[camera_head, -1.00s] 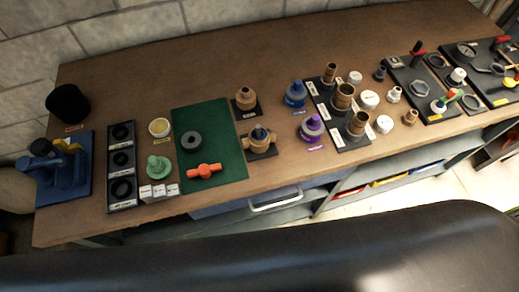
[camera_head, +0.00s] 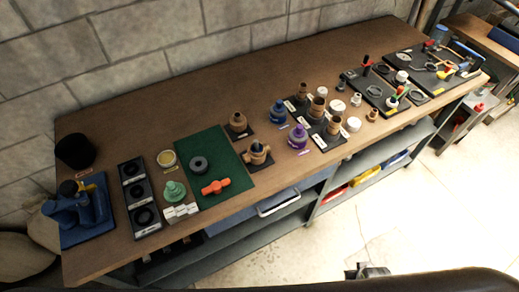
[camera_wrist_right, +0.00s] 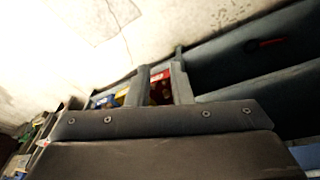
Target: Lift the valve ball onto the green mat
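The green mat (camera_head: 215,143) lies on the brown workbench, left of its middle in the head view. On it are a dark grey ring (camera_head: 198,164) and an orange T-shaped part (camera_head: 215,186). Right of the mat a brass valve body (camera_head: 257,153) sits on a black plate, with a dark blue part at its top. I cannot tell for sure which part is the valve ball. My right gripper (camera_head: 367,271) shows at the bottom edge, well in front of the bench. My left gripper is out of view.
A green flanged part (camera_head: 174,191), a black three-ring tray (camera_head: 138,195) and a blue vise (camera_head: 85,205) stand left of the mat. Several fittings crowd the bench to the right. The floor in front is clear.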

